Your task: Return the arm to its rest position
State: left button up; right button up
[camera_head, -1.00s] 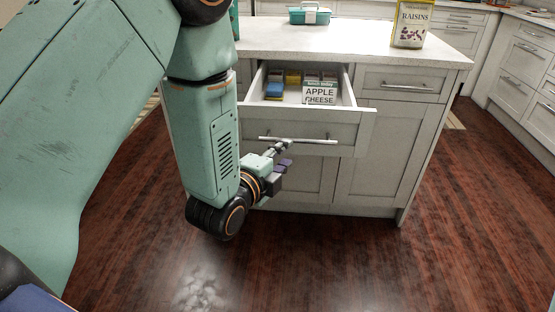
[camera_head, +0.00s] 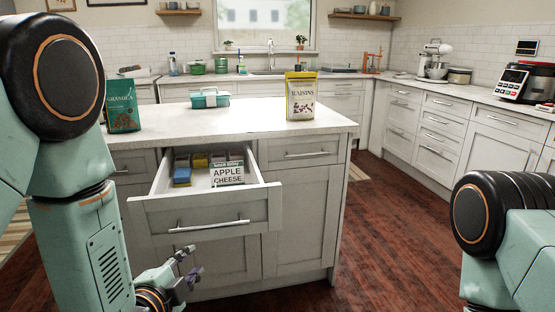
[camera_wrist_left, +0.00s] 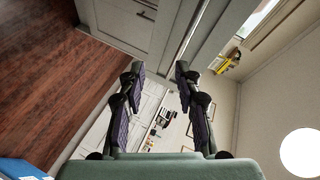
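My left arm comes in from the left in the head view, its forearm hanging down. Its gripper (camera_head: 186,276) is low in front of the island, below and left of the open drawer's bar handle (camera_head: 209,226), and apart from it. In the left wrist view the two fingers of this gripper (camera_wrist_left: 158,72) stand apart with nothing held between them. A part of my right arm shows at the right edge of the head view; its gripper is out of view.
The open drawer (camera_head: 165,212) juts from the island, holding an Apple Cheese box (camera_head: 227,174) and several small boxes. A granola bag (camera_head: 122,106), a teal case (camera_head: 209,99) and a raisins bag (camera_head: 301,97) stand on the countertop (camera_head: 240,121). Floor (camera_head: 385,225) right of the island is clear.

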pick_arm(q)
jog(key=s+a+f+n+g+y, duration=0.1)
jog(key=s+a+f+n+g, duration=0.1)
jog(key=s+f+n+g, duration=0.95)
jog(key=s+f, duration=0.3)
jog(key=s, duration=0.3)
jog(key=s+f+n+g, duration=0.1)
jog(key=s+f, duration=0.3)
jog(key=s, duration=0.4)
jog(key=s+f+n+g+p, duration=0.1)
jog(key=s+f+n+g, duration=0.1)
jog(key=s+f, duration=0.2)
jog(key=s, duration=0.3)
jog(key=shift+s+a+f+n+y, duration=0.3)
jog(key=shift+a+f+n, duration=0.05)
jog(key=shift+a+f, duration=0.05)
jog(key=shift+r, duration=0.15)
